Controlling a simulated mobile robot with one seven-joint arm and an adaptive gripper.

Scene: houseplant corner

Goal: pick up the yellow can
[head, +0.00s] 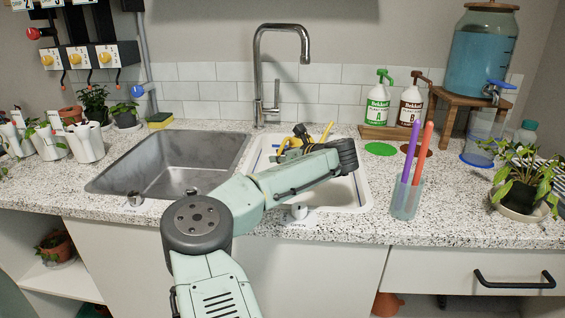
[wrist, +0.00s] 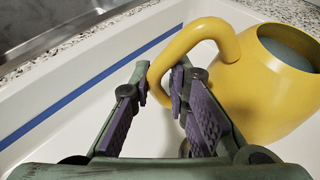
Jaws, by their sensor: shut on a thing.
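The yellow can (wrist: 258,95) is a watering can with a round body, an open top and a thick curved handle (wrist: 208,29). It is at the white basin (wrist: 62,75) with a blue stripe on its wall. In the wrist view my gripper (wrist: 160,86) has its purple-padded fingers on both sides of the handle, shut on it. In the head view my arm hides most of the can, and only small yellow parts (head: 327,132) show. I cannot tell whether the can's base touches the basin floor. Something grey-blue shows inside its opening.
A steel sink (head: 170,163) lies left of the white basin, with a tall faucet (head: 258,80) behind. To the right stand a cup (head: 405,200) with purple and orange sticks, two pump bottles (head: 378,103) and a potted plant (head: 525,180). Counter space in front is narrow.

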